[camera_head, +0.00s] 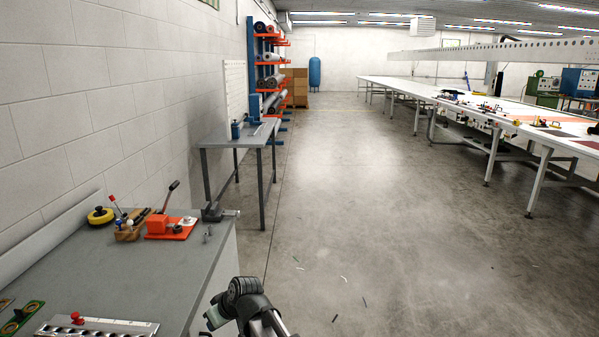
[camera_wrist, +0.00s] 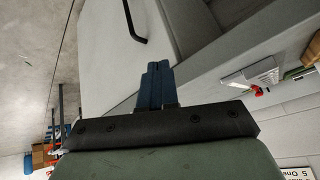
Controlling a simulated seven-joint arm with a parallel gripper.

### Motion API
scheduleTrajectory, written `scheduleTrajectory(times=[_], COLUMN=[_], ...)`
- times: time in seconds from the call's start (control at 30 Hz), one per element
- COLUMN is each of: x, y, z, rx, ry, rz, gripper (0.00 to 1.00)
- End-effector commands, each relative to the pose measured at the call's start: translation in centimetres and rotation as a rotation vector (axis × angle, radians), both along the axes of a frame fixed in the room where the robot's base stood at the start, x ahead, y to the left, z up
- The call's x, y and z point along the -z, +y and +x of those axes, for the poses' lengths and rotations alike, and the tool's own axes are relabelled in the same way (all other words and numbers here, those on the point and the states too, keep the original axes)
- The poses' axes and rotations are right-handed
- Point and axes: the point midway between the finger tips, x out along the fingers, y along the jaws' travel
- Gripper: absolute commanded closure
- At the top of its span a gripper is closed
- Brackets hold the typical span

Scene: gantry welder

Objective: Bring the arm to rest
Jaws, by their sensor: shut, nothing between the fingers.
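My gripper (camera_wrist: 158,72) shows in the wrist view as two blue fingers pressed together, with nothing between them. The fingers stick out from a dark crossbar above the green-grey gripper body. In the head view, part of my arm (camera_head: 250,300) is at the bottom centre, just right of the grey workbench (camera_head: 130,262); the fingertips cannot be made out there. The fingers appear in front of a pale panel (camera_wrist: 110,60) with a dark handle (camera_wrist: 134,22) in the wrist view; I cannot tell the distance.
The bench holds an orange hand press (camera_head: 165,228), a wooden holder (camera_head: 130,231), a yellow disc (camera_head: 100,215), a vise (camera_head: 215,212) and a metal rail (camera_head: 95,327). A second table (camera_head: 225,140) stands beyond. The floor right of my arm is mostly clear, with small scraps.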

Motion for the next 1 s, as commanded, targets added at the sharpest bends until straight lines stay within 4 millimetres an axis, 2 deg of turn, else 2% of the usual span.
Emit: scheduleTrajectory(times=[0.03, 0.27, 0.43, 0.6, 0.8, 1.0], x=[1.8, 8.7, 13.3, 17.2, 20.2, 22.3], y=[-2.9, -14.2, -22.4, -30.0, -36.3, -40.7], z=[0.5, 1.5, 0.6, -1.5, -4.3, -7.0], rx=[0.051, 0.267, 0.429, 0.583, 0.719, 0.823], ry=[0.027, 0.145, 0.236, 0.326, 0.407, 0.471], rz=[-0.028, -0.142, -0.222, -0.297, -0.36, -0.407], gripper=[1.0, 1.0, 1.0, 1.0, 1.0, 1.0])
